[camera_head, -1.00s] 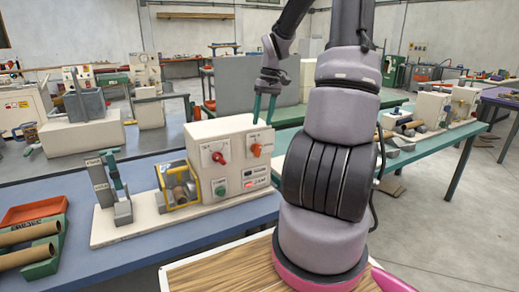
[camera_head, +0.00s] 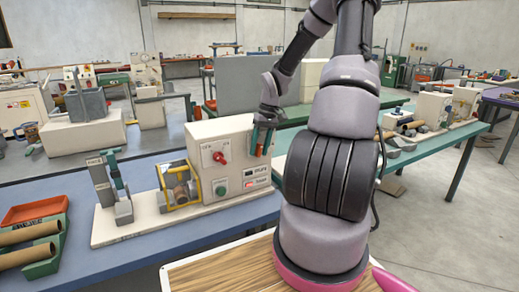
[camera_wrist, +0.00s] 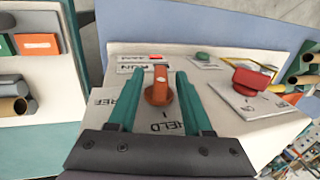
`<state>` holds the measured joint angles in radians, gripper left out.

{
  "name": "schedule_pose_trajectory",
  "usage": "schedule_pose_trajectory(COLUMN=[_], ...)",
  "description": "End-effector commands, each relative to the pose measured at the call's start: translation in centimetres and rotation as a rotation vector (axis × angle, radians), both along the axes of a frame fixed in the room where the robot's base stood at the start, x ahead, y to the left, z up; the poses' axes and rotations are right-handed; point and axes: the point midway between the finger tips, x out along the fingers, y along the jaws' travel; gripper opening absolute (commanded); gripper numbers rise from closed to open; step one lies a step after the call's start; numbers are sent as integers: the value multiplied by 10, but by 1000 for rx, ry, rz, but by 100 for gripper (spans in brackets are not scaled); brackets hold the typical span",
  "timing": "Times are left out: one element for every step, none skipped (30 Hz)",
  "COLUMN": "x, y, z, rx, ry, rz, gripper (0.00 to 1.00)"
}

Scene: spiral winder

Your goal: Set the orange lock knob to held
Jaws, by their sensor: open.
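The orange lock knob (camera_wrist: 158,88) is on the pale machine panel (camera_wrist: 240,58), with a plate marked HELD at the bottom of the wrist view. Its bar lies nearly up and down in that view, one end toward the RUN label and away from HELD. My gripper (camera_wrist: 156,80) is open, its two teal fingers on either side of the knob, with visible gaps at both sides. I cannot tell how deep the fingers reach. In the head view my gripper (camera_head: 262,140) is at the panel's upper right and mostly hides the knob.
A red knob (camera_wrist: 253,78) and a green button (camera_wrist: 203,56) are on the same panel, to the right in the wrist view. The machine (camera_head: 225,130) stands on a blue table (camera_head: 150,250), with a yellow-framed roller unit (camera_head: 180,186) at its left.

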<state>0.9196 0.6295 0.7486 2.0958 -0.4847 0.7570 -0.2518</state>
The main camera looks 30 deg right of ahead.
Motion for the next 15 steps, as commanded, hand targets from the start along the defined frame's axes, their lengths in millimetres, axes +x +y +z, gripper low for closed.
schedule_pose_trajectory(x=[0,0,0,0,0,0,0,0,0,0,0,0,0,0,0], y=[0,0,0,0,0,0,0,0,0,0,0,0,0,0,0], z=[-1,-1,-2,-1,-1,-1,-1,-1,-1,-1,-1,-1,-1,-1,-1], rx=[0,0,0,-1,-1,-1,-1,-1,-1,-1,-1,-1,-1,-1,-1], ry=[0,-1,-1,-1,-1,-1,-1,-1,-1,-1,-1,-1,-1,-1,-1], rz=[0,0,0,0,0,0,0,0,0,0,0,0,0,0,0], gripper=[50,50,50,50,50,50,50,50,35,23,12,0,0,0,0])
